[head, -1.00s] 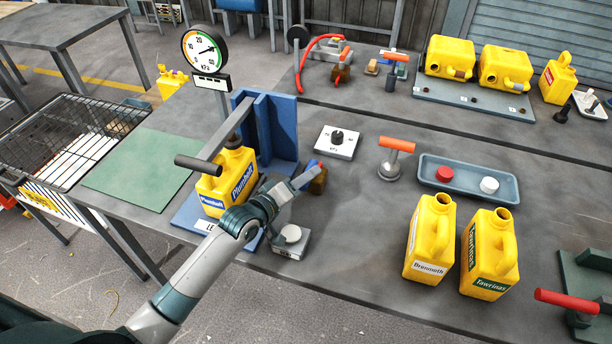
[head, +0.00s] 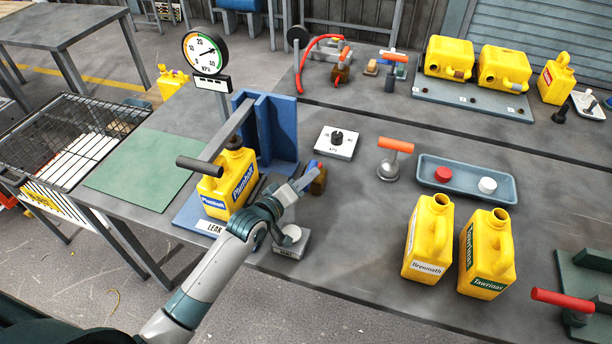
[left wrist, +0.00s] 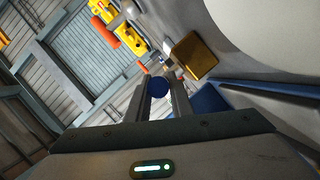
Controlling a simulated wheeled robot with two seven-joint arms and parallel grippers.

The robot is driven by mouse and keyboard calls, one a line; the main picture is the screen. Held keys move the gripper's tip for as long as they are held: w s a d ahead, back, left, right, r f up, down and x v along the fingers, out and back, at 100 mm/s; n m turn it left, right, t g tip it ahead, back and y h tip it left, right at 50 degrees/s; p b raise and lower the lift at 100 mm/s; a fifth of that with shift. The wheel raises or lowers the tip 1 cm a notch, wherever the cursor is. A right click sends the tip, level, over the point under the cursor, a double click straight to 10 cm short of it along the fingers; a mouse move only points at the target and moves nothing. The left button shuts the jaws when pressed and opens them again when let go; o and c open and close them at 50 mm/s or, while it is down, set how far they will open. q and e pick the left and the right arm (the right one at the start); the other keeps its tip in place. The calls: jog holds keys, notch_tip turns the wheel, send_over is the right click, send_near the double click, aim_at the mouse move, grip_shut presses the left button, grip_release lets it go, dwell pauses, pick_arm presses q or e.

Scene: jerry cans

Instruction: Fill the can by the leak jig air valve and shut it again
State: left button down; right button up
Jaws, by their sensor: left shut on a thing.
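The yellow Plumbolt can (head: 230,180) stands upright in the blue leak jig (head: 268,130), under a grey clamp arm with a dark handle (head: 199,166). The air valve is a brass block (head: 319,184) with a blue lever, right of the can. My left gripper (head: 306,180) reaches it from the lower left and is shut on the blue lever. In the left wrist view the round blue lever end (left wrist: 158,87) sits between the fingertips, beside the brass block (left wrist: 195,57). The pressure gauge (head: 205,52) stands behind the can; its exact reading is too small to tell.
A block with a white button (head: 291,236) sits just below my left gripper. Two yellow cans, Brenmoth (head: 428,240) and Tawrinas (head: 487,255), stand at right. A tray (head: 460,188) holds a red and a white cap. An orange-handled tool (head: 393,155) stands nearer the valve.

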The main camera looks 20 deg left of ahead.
pick_arm(q)
jog(key=shift+d+r+n+y+p, duration=0.15)
jog(key=shift+d+n+y+p, duration=0.05)
jog(key=shift+n+y+p, duration=0.35)
jog(key=c, duration=1.6)
grip_release()
jog(key=shift+o, duration=0.2)
jog(key=shift+v, duration=0.75)
jog(key=b+v, duration=0.3)
jog(key=v, duration=1.2)
jog(key=shift+s+f, duration=0.25)
jog(key=shift+s, duration=0.2)
